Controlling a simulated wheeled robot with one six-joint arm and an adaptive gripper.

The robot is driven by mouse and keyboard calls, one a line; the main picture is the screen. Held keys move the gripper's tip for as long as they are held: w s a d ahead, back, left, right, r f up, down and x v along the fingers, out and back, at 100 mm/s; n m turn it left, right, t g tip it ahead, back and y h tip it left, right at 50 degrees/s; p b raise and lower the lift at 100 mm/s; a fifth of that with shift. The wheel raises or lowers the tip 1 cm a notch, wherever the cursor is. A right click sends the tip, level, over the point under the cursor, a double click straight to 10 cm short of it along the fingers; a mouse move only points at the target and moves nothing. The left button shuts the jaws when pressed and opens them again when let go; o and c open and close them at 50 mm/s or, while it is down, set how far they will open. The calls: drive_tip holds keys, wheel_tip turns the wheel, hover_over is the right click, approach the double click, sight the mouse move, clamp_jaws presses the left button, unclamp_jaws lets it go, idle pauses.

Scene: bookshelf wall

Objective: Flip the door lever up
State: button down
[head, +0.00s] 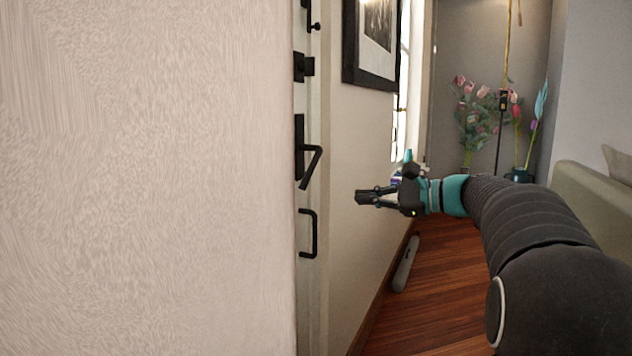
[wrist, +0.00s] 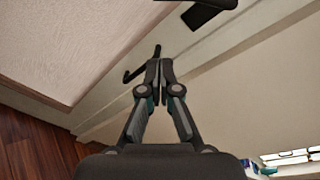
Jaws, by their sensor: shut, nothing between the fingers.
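The black door lever (head: 313,163) is on a dark plate at the door's edge in the head view, and its arm slants downward. My gripper (head: 360,197) is to the right of the lever and a little lower, with a visible gap between them. In the wrist view the fingers of my gripper (wrist: 159,70) are together, with nothing between them. A dark piece at the top edge of the wrist view (wrist: 208,8) looks like part of the lever, largely cut off.
A black pull handle (head: 314,235) is below the lever, and a black lock (head: 304,67) is above it. A framed picture (head: 372,42) hangs on the wall. A grey elongated object (head: 405,264) is on the wooden floor (head: 440,285). Flowers (head: 472,115) stand at the back.

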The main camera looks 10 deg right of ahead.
drive_tip(key=d, duration=0.1)
drive_tip(key=w+d+r+t, duration=0.1)
drive_tip(key=shift+w+d+r+m+y, duration=0.2)
drive_tip(key=shift+d+m+y, duration=0.1)
drive_tip(key=shift+d+m, duration=0.1)
drive_tip(key=shift+a, duration=0.15)
drive_tip(key=w+a+r, duration=0.2)
drive_tip(key=w+a, duration=0.2)
drive_tip(key=a, duration=0.6)
drive_tip(key=shift+w, duration=0.4)
drive_tip(key=shift+a, duration=0.1)
drive_tip(key=shift+a+r, duration=0.1)
drive_tip(key=shift+a, duration=0.05)
